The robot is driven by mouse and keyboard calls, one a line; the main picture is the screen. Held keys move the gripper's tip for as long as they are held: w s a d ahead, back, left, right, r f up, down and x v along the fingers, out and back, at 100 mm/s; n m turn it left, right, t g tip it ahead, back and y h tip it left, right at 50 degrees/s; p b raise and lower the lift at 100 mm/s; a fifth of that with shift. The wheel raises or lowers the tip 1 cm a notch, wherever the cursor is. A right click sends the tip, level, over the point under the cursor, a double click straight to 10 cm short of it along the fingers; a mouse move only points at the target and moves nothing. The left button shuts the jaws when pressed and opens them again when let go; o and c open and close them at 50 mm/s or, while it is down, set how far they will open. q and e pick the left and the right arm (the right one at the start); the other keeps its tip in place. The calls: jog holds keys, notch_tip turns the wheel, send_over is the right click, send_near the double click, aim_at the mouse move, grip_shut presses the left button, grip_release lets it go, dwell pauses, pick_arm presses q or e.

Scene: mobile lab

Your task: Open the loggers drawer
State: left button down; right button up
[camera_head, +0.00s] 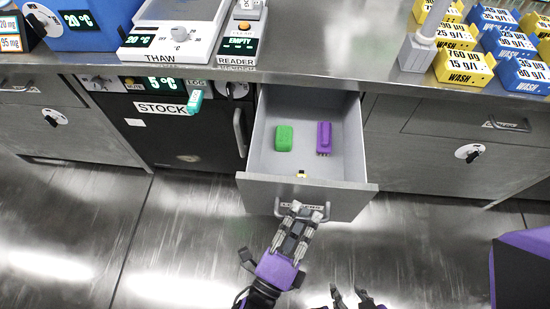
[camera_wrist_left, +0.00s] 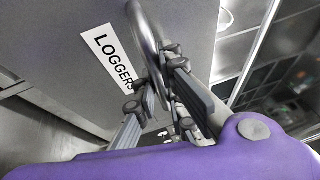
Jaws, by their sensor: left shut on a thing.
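The loggers drawer (camera_head: 348,172) is pulled out from under the bench in the head view, its inside showing. Its front carries a white LOGGERS label, readable in the left wrist view (camera_wrist_left: 108,58). My left gripper (camera_head: 302,212) is at the drawer front, shut on the bar handle (camera_head: 278,207); the handle also shows in the left wrist view (camera_wrist_left: 148,40). My right gripper (camera_head: 348,294) is at the bottom edge, empty, fingers apart.
A dark STOCK fridge (camera_head: 185,140) stands left of the drawer. Closed drawers are at the far left (camera_head: 35,90) and right (camera_head: 470,122). Above, the bench (camera_head: 330,50) holds a THAW unit (camera_head: 170,30), a READER (camera_head: 240,38) and several yellow and blue boxes (camera_head: 465,65). The floor in front is clear.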

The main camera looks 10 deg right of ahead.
pick_arm(q)
jog(key=shift+s, duration=0.2)
jog(key=c, duration=1.8)
grip_release()
